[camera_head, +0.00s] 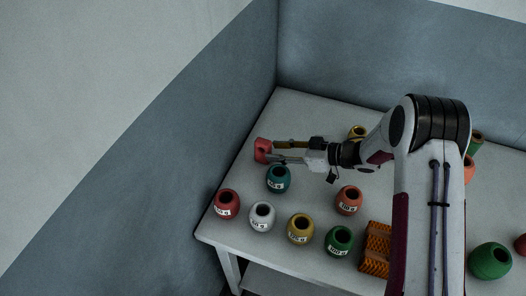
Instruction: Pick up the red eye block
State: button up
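A red block (263,150) is at the far left edge of the white table, in the head view. My gripper (274,151) reaches in from the right, with its fingers pointing left and its tips at the block. The two fingers are apart, one toward the back and one toward the front. The block is at or between the fingertips; I cannot tell whether they press on it. I also cannot tell whether the block rests on the table or is raised.
A teal labelled pot (277,180) stands close in front of my gripper. Red (227,206), white (262,217), yellow (300,230), green (339,242) and orange (349,201) pots stand nearer the front. An orange netted crate (375,250) is at front right.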

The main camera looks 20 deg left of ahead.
aim_at(270, 152)
jog(key=shift+a, duration=0.1)
jog(key=shift+s+x, duration=0.1)
jog(key=shift+x, duration=0.7)
jog(key=shift+s+x, duration=0.15)
jog(key=shift+x, duration=1.6)
jog(key=shift+w, duration=0.1)
grip_shut()
